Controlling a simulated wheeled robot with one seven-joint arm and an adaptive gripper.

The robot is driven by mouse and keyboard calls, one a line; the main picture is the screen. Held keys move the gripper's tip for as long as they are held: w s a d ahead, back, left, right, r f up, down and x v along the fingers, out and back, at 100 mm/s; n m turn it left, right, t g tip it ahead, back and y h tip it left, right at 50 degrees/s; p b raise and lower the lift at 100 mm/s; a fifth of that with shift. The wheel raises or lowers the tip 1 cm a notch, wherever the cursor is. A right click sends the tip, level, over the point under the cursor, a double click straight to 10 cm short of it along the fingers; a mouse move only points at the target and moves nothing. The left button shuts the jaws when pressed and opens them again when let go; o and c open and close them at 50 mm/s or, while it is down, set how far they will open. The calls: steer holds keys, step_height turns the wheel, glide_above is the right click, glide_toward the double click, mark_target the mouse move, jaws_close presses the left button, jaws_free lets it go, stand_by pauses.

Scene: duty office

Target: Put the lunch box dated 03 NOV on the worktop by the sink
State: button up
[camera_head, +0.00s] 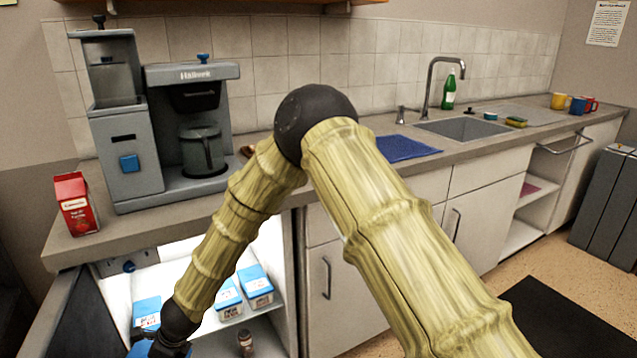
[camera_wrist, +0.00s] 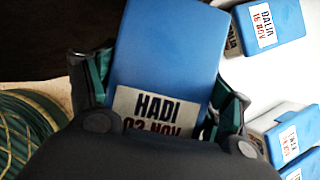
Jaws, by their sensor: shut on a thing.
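In the wrist view, my gripper (camera_wrist: 163,98) is shut on a lunch box with a blue lid (camera_wrist: 165,50). Its white label reads HADI and a date that looks like 03 NOV, its lower edge hidden by my gripper. In the head view, my gripper (camera_head: 170,343) is low at the left, in front of the open fridge (camera_head: 205,325), with a blue bit of the held box (camera_head: 142,350) beside it. The sink (camera_head: 465,128) is set in the grey worktop (camera_head: 450,153) at the right, far from my gripper.
Other blue-lidded boxes (camera_head: 256,284) stand in the fridge; one label reads DALIA 16 NOV (camera_wrist: 268,25). A small jar (camera_head: 245,340) is below. The coffee machine (camera_head: 205,130) and red carton (camera_head: 76,204) stand left. A blue mat (camera_head: 405,147) and green bottle (camera_head: 449,90) are by the sink.

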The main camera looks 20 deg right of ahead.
steer(key=n, duration=0.1)
steer(key=n+g, duration=0.1)
steer(key=shift+d+r+n, duration=0.3)
steer(key=shift+r, duration=0.05)
steer(key=n, duration=0.1)
steer(key=d+g, duration=0.1)
steer(key=n, duration=0.1)
steer(key=shift+s+d+r+n+g+y, duration=0.25)
steer(key=shift+r+n+g+y, duration=0.05)
steer(key=shift+g, duration=0.1)
steer(key=s+d+r+n+g+h, duration=0.25)
steer(key=d+n, duration=0.35)
steer(key=d, duration=0.6)
steer(key=s+d+r+n+g+h, duration=0.1)
steer(key=d+r+n, duration=0.4)
steer(key=d, duration=0.7)
steer(key=s+d+r+n+g+h, duration=0.1)
steer(key=d+r+n+g+h, duration=0.15)
steer(key=d+n, duration=0.65)
steer(key=d+r+m+p, duration=0.2)
steer(key=d+r+p, duration=0.1)
steer(key=r+p, duration=2.4)
steer(key=shift+s+r, duration=0.15)
steer(key=shift+r, duration=0.15)
steer(key=shift+d, duration=0.1)
